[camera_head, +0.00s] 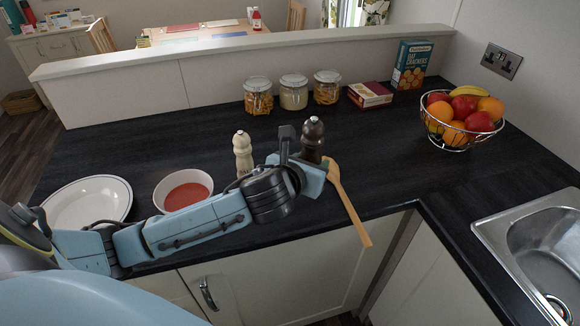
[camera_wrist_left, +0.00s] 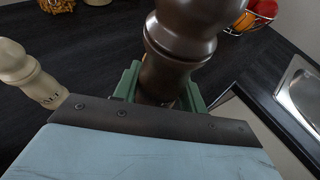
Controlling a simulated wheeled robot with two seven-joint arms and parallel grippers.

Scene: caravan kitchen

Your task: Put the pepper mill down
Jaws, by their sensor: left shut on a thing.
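The dark brown pepper mill (camera_head: 313,136) is upright above the black worktop near its front edge. My left gripper (camera_head: 308,160) is shut on it. In the left wrist view the mill (camera_wrist_left: 180,45) stands between the green fingers of the gripper (camera_wrist_left: 160,88). Its base is hidden by the gripper, so I cannot tell whether it touches the worktop. The cream salt mill (camera_head: 243,153) stands to the left, apart from it; it also shows in the left wrist view (camera_wrist_left: 25,72). My right gripper is not in view.
A wooden spoon (camera_head: 347,205) lies right beside the gripper, its handle over the front edge. A bowl of red soup (camera_head: 160,205) and a white plate (camera_head: 75,222) are left. Worktop behind the mill is clear.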

